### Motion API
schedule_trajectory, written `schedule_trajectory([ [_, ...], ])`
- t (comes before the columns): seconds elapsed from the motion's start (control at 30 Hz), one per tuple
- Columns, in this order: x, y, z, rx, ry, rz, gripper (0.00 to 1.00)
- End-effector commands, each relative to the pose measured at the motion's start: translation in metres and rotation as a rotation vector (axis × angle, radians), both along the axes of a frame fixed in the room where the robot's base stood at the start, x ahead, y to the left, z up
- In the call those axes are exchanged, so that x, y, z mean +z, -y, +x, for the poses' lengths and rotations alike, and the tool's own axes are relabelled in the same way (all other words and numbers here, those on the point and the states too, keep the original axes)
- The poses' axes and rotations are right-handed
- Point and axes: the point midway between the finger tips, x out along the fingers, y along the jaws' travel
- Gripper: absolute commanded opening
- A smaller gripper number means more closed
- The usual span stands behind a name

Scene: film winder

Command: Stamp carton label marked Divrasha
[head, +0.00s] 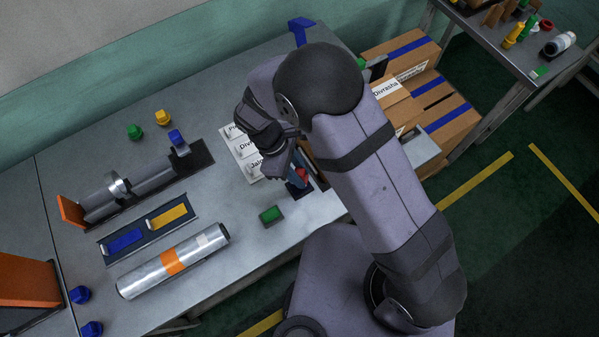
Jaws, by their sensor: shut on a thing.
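A cardboard carton (410,98) at the right carries a white label reading Divrasha (385,91); my arm covers part of the carton's left side. A white board (241,166) on the bench bears name plates, one beginning "Div" (247,147), others "P" and "Jal"; my wrist hides their right ends. My gripper (279,167) points down at the board's right edge, away from the carton. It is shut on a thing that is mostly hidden. A dark, blue and red object (299,180) shows just beside the fingers; I cannot tell whether it is the held thing.
At left are a winder (130,187), a tray with blue and yellow pieces (148,228) and a silver roll (173,261). Other taped cartons (446,120) stand at right. A second table (535,57) stands far right.

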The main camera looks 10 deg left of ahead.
Motion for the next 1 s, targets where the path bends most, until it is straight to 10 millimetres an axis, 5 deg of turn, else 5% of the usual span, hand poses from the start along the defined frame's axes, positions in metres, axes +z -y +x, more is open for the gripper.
schedule_trajectory([
  [0.43, 0.035, 0.0, 0.0, 0.0, 0.0, -0.001, 0.09],
  [1.0, 0.035, -0.002, 0.002, -0.035, 0.001, 0.001, 0.09],
])
